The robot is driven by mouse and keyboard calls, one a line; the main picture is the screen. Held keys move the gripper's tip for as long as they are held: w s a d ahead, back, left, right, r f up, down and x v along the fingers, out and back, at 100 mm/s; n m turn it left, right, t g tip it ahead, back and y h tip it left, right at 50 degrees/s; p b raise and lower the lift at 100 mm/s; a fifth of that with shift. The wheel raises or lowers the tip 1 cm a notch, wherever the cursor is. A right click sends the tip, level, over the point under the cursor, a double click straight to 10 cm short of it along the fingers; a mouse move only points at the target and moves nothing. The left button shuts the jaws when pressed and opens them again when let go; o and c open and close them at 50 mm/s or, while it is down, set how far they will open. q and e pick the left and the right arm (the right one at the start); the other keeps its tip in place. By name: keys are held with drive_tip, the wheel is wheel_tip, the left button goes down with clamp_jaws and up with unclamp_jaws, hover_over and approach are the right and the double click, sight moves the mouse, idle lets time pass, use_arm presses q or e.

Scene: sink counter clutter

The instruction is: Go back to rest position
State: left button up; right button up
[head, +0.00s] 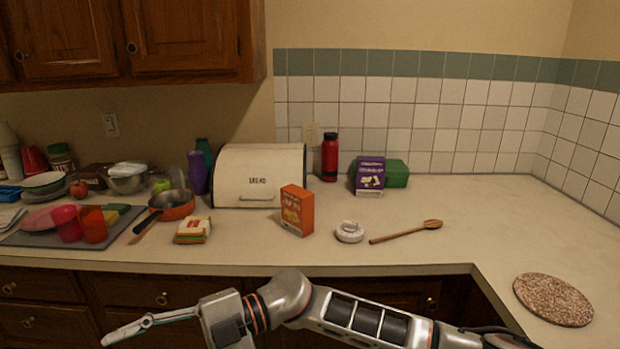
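My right arm (355,317) comes in from the lower right and reaches across the bottom of the head view, in front of the counter edge. Its gripper (110,338) points left, in front of the wooden lower cabinets and below the countertop. I see no object in it. Its fingers show side-on as a thin shape, so I cannot tell whether they are open or shut. My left gripper is not in view.
The counter (440,203) holds a bread box (258,165), orange box (296,211), sandwich (192,231), small white round item (349,232), wooden spoon (405,232) and speckled round board (553,299). Dishes crowd the left. Bare counter shows at right. Upper cabinets (130,40) hang at upper left.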

drive_tip(key=w+d+m+t+y, duration=0.6)
drive_tip(key=w+m+t+y, duration=0.25)
drive_tip(key=m+t, duration=0.4)
drive_tip(key=w+d+f+m+t+h, duration=0.3)
drive_tip(key=d+f+m+t+h, duration=0.2)
drive_tip(key=d+f+m+t, duration=0.15)
drive_tip(key=w+d+f+m+t+h, duration=0.3)
drive_tip(key=d+f+m+t+h, duration=0.2)
drive_tip(key=d+f, duration=0.15)
drive_tip(key=s+d+f+m+g+h, duration=0.1)
drive_tip(key=s+d+f+m+h, duration=0.25)
drive_tip(key=d+f, duration=0.45)
drive_tip(key=s+d+f+m+h, duration=0.2)
drive_tip(key=d+f+h, duration=0.2)
drive_tip(key=d+f, duration=0.35)
drive_tip(key=s+d+f+g+h, duration=0.3)
drive_tip(key=s+d+f, duration=0.7)
drive_tip(key=s+d, duration=0.1)
drive_tip(key=shift+s+f+m+g+h, duration=0.2)
drive_tip(key=shift+s+m+g+h, duration=0.1)
drive_tip(key=shift+s+m, duration=0.15)
drive_tip(key=shift+w+a, duration=0.1)
drive_tip(key=shift+a, duration=0.05)
